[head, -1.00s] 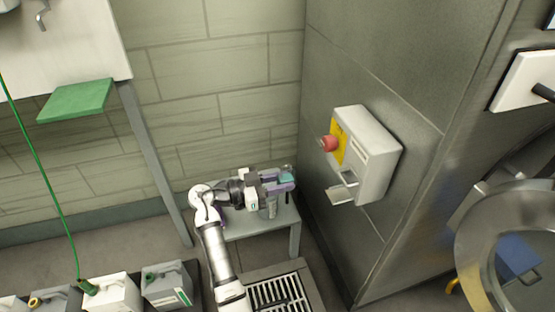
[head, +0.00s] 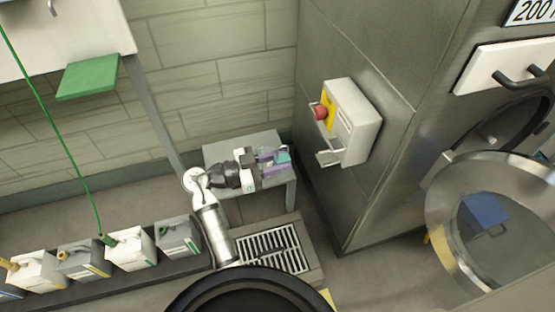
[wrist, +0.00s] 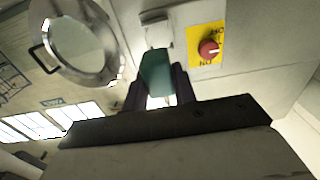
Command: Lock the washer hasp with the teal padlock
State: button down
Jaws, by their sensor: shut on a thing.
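The teal padlock (wrist: 156,74) is held between the two dark fingers of my gripper (wrist: 160,92) in the wrist view. In the head view the padlock (head: 284,157) shows small at the tip of my gripper (head: 274,158), above a small grey table. The hasp (head: 328,156) is a metal piece on the lower left of the grey switch box, to the right of and apart from my gripper. In the wrist view a pale metal piece (wrist: 156,32), likely the hasp, lies beyond the padlock. The shackle's state is too small to tell.
The switch box (head: 357,122) has a red knob (head: 320,112) on a yellow plate and juts from the grey machine side. The small table (head: 225,150) is under my arm. The round washer door (head: 440,215) stands open at right. Several jugs (head: 130,248) line the lower left.

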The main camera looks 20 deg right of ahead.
aim_at(323, 160)
jog(key=shift+f+b, duration=0.1)
jog(key=shift+b, duration=0.35)
jog(key=shift+w+d+f+b, duration=0.1)
jog(key=shift+d+b, duration=0.25)
jog(key=shift+d, duration=1.05)
jog(key=shift+d+f+b, duration=0.1)
jog(key=shift+d+b, duration=0.25)
jog(key=shift+d, duration=1.05)
jog(key=shift+b, duration=1.1)
jog(key=shift+d, duration=0.15)
jog(key=shift+w+d+b, duration=0.1)
jog(key=shift+d+b, duration=0.95)
jog(key=shift+d, duration=2.45)
jog(key=shift+d, duration=0.1)
jog(key=shift+f+b, duration=0.15)
jog(key=shift+b, duration=0.35)
